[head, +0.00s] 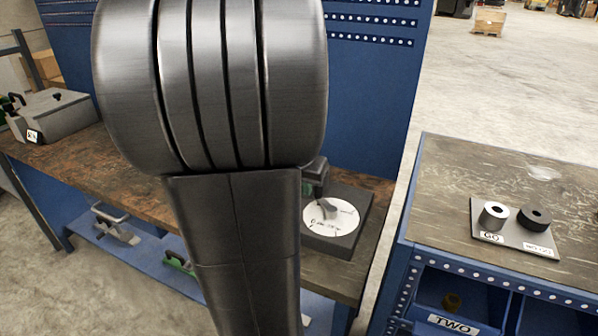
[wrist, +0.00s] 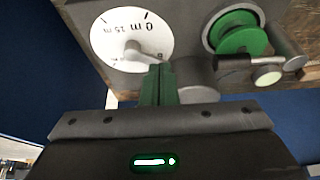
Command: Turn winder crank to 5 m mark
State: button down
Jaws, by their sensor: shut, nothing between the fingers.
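A grey pointer-like part lies over the dial's lower half; a 5 m mark is not readable. A green spool (wrist: 241,42) sits to the dial's right, with a grey cylindrical part ending in a pale round face (wrist: 268,76) beside it. I cannot tell for certain which part is the crank. My gripper (wrist: 158,70) is shut and empty, its green fingers just below the dial's edge. In the head view a dial (head: 332,217) shows on a dark block.
My arm covers the middle of the head view and hides much of the wooden bench (head: 75,165). A grey case (head: 62,113) stands at the bench's left. A second table (head: 450,190) at right holds a plate (head: 515,237) with two cylinders. Open floor lies behind.

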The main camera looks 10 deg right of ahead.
aim_at(317, 190)
jog(key=x, duration=0.5)
jog(key=shift+f, duration=0.15)
jog(key=w+d, duration=0.1)
jog(key=w+p, duration=0.1)
jog(key=shift+w+d, duration=0.3)
jog(key=shift+d, duration=0.1)
jog(key=shift+w+d, duration=0.3)
jog(key=shift+w, duration=0.15)
jog(key=shift+w+d, duration=0.45)
jog(key=shift+w, duration=0.1)
jog(key=shift+s+a, duration=0.1)
